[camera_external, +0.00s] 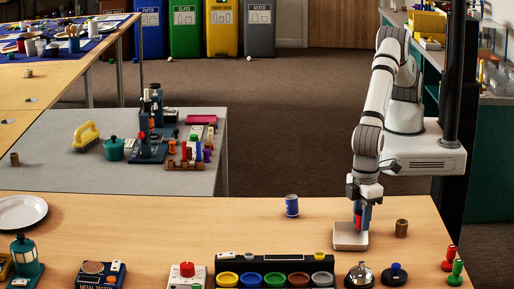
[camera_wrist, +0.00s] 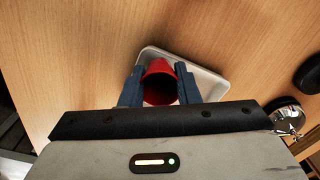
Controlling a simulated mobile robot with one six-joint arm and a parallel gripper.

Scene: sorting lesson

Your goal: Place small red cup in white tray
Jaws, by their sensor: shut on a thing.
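The small red cup (camera_wrist: 159,71) is between the two fingers of my gripper (camera_wrist: 160,88) in the wrist view, with its dark open mouth toward the camera. My gripper is shut on it. The white tray (camera_wrist: 212,84) lies behind the cup in that view, partly hidden by the fingers. In the external view my gripper (camera_external: 360,216) points down over the white tray (camera_external: 350,241), and a bit of the red cup (camera_external: 358,221) shows between the fingers. The cup is over or in the tray; I cannot tell whether it touches the tray's floor.
A blue can (camera_external: 292,206) stands left of the tray and a brown cylinder (camera_external: 401,228) stands to its right. A bell (camera_external: 360,275), a blue knob (camera_external: 394,272) and a rack of coloured cups (camera_external: 275,275) line the front. The table's middle left is clear.

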